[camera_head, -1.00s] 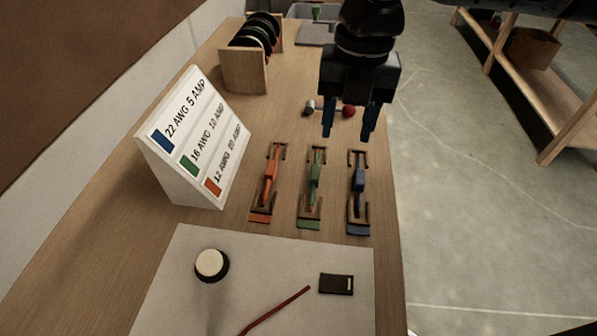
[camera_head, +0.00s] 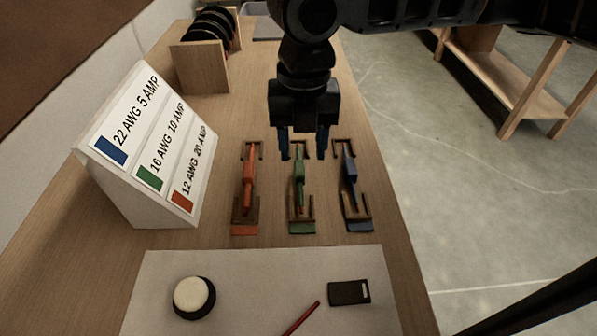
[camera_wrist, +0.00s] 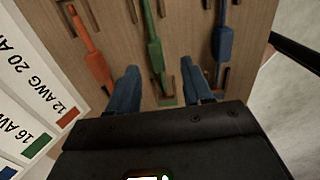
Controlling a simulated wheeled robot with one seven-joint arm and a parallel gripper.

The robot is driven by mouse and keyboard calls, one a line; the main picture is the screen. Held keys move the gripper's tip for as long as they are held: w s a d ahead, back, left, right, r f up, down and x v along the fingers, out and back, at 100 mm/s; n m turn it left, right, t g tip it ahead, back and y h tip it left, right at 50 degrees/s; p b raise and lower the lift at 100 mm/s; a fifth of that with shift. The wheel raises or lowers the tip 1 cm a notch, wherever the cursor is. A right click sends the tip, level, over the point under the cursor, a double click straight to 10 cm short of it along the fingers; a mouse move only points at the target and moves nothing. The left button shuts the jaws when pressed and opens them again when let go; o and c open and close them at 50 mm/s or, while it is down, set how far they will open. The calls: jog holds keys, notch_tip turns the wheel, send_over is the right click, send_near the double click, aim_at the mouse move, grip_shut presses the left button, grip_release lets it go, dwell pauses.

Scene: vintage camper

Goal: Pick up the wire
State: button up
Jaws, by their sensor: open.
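A red wire (camera_head: 301,319) lies on the pale mat (camera_head: 230,268) at the bottom of the head view, cut off by the frame edge. My gripper (camera_head: 303,157) is open and empty, with blue fingers, above the far end of the green tool. In the wrist view my gripper (camera_wrist: 162,85) shows its two fingers apart on either side of the green tool (camera_wrist: 154,50). The wire is out of the wrist view.
Orange (camera_head: 248,180), green (camera_head: 299,180) and blue (camera_head: 350,172) tools sit in wooden holders. A wire gauge sign (camera_head: 150,150) stands left. A round white-topped button (camera_head: 193,297) and a small dark box (camera_head: 349,292) are on the mat. A spool rack (camera_head: 203,68) stands behind.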

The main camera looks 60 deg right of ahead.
aim_at(300, 167)
jog(key=f, duration=0.4)
jog(key=shift+w+a+f, duration=0.1)
jog(key=shift+w+a, duration=0.05)
jog(key=shift+w, duration=0.05)
grip_shut()
